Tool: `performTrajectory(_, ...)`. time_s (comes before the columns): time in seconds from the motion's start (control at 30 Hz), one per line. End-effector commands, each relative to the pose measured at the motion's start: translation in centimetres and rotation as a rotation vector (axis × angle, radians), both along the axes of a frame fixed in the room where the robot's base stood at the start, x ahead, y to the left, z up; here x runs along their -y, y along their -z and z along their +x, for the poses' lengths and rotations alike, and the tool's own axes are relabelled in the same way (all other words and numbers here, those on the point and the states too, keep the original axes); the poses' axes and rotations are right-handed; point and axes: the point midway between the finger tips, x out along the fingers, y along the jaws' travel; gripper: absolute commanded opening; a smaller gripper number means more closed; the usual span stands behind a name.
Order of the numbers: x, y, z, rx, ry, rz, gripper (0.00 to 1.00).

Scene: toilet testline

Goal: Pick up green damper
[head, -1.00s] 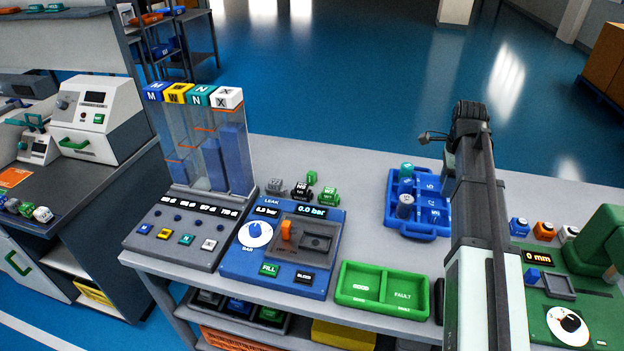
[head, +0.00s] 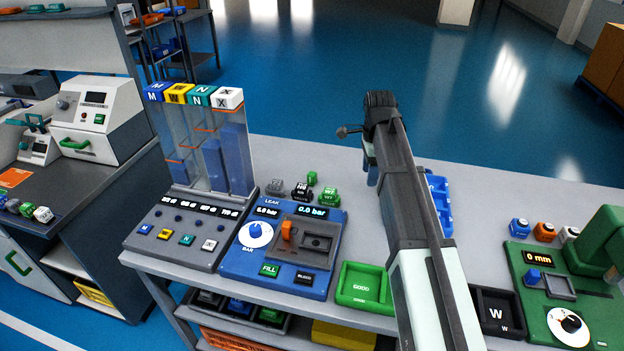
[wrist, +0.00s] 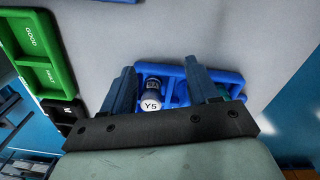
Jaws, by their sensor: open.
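My gripper (head: 371,172) is open above the table, left of the blue tray (head: 442,205), which my arm partly covers. In the wrist view, the two fingers of my gripper (wrist: 160,70) stand apart over the tray (wrist: 228,76). A dark cylinder with a white "Y5" top (wrist: 151,102) shows between them, apart from both. A sliver of a green part (wrist: 223,91) shows beside the right finger, mostly hidden. Behind the leak station are a small green part (head: 312,178) and a green valve-like part (head: 329,196). Which green part is the damper, I cannot tell.
A blue leak station (head: 272,284) stands left of my arm, beside a station with clear columns (head: 213,160). The green sorting tray (head: 362,288) and a black "W" tray (head: 497,312) lie at the front. A green machine (head: 600,250) stands right. The table behind the sorting tray is clear.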

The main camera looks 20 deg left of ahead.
Motion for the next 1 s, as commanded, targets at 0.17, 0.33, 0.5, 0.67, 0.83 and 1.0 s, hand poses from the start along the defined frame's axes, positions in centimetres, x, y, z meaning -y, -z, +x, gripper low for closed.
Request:
performTrajectory(0.17,-5.1,-0.1,1.1,-0.006,-0.061,-0.002,0.6)
performTrajectory(0.33,-9.3,-0.2,2.0,-0.008,-0.123,-0.003,0.6)
performTrajectory(0.5,-13.6,-0.3,3.3,-0.011,-0.282,-0.001,0.6)
performTrajectory(0.67,-16.0,-0.4,4.3,-0.011,-0.457,0.003,0.6)
performTrajectory(0.83,-17.6,-0.6,6.0,-0.012,-0.678,0.009,0.6)
performTrajectory(1.0,-18.6,-0.9,8.0,-0.009,-0.969,0.015,0.6)
